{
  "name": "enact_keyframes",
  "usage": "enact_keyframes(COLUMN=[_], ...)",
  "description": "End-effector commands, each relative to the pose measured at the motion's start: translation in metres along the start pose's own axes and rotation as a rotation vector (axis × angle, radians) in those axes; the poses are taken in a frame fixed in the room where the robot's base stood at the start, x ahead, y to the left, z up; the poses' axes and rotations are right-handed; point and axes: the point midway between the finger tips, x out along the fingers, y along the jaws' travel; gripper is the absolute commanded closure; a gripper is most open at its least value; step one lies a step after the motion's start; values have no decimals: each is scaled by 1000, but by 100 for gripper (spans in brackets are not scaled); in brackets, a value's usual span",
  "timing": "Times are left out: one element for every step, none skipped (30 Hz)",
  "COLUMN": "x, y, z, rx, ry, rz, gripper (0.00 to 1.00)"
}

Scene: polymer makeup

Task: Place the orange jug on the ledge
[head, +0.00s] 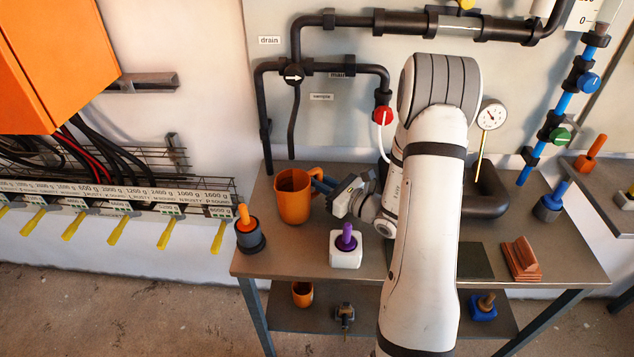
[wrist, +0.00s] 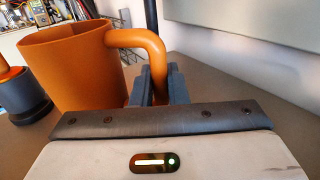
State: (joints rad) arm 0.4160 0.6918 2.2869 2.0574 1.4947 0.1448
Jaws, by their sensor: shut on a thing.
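The orange jug (head: 292,197) is upright at the back left of the brown table, or just above it; I cannot tell whether its base touches. In the wrist view the jug (wrist: 72,68) is at the left with its handle reaching right. My gripper (head: 322,186) comes in from the right of the jug. In the wrist view its blue fingers (wrist: 158,85) are shut on the lower part of the jug's handle. Which surface is the ledge is not clear from these frames.
A dark pot with an orange handle (head: 249,232) stands left of the jug. A white block with a purple knob (head: 346,248) stands in front. Pipes with a red valve (head: 383,115) run behind. A smaller orange jug (head: 302,293) is on the lower shelf.

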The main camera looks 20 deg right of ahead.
Motion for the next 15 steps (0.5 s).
enact_keyframes(x=[0,0,0,0,0,0,0,0,0,0,0,0,0,0,1], y=[0,0,0,0,0,0,0,0,0,0,0,1,1,1,1], z=[0,0,-1,-2,-3,-5,-4,-3,-3,-3,-3,-3,-3,-3,-3], rx=[0,0,0,0,0,0,0,0,0,0,0,0,0,0,0], ry=[0,0,0,0,0,0,0,0,0,0,0,0,0,0,0], rz=[0,0,1,1,1,1,1,1,1,1,1,2,2,2,2], gripper=[100,100,100,100,100,100,85,82,79,77,74,71,68,66,65])
